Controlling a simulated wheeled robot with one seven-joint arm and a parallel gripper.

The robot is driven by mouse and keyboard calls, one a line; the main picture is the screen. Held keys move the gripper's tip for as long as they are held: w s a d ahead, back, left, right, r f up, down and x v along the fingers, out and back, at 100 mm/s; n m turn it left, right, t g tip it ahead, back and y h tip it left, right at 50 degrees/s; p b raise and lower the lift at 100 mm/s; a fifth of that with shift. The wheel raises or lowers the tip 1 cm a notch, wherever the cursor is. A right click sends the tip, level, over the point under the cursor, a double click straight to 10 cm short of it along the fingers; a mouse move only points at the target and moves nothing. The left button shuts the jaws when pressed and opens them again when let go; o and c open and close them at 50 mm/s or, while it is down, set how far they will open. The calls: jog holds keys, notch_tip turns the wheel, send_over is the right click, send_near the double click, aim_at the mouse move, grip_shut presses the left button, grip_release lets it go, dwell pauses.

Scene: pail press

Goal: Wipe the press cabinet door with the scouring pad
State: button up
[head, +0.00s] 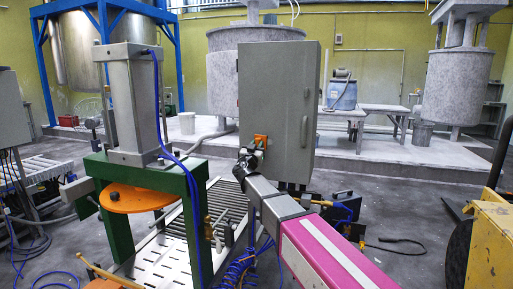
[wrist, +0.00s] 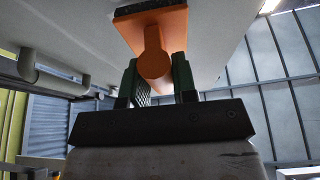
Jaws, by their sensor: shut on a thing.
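The scouring pad shows in the wrist view as an orange holder (wrist: 153,35) with a round-ended handle and a dark pad face along its top edge. My gripper (wrist: 156,80) has its two green fingers shut on the handle. In the head view the orange holder (head: 261,140) is small, at the lower left of the grey press cabinet door (head: 279,90), with my gripper (head: 252,153) just below it.
The green press frame (head: 133,168) with an orange round plate (head: 137,197) stands left of the cabinet. Blue hoses hang from it. A slatted roller conveyor (head: 215,212) runs behind my arm. A yellow machine (head: 490,240) stands at right. Some grey floor is clear between.

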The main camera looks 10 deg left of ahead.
aim_at(267, 145)
jog(key=shift+w, duration=0.9)
dwell(0.6)
jog(key=shift+d, duration=0.1)
jog(key=shift+s+d, duration=0.15)
jog(key=shift+d, duration=0.8)
jog(key=shift+s+d, duration=0.15)
jog(key=shift+d, duration=0.8)
jog(key=shift+w, duration=0.2)
jog(key=shift+w+a, duration=0.2)
jog(key=shift+a, duration=0.8)
jog(key=shift+w+a, duration=0.2)
jog(key=shift+a, duration=0.8)
jog(key=shift+c, duration=0.6)
grip_shut()
jog(key=shift+s+a, duration=0.2)
jog(key=shift+s, duration=2.9)
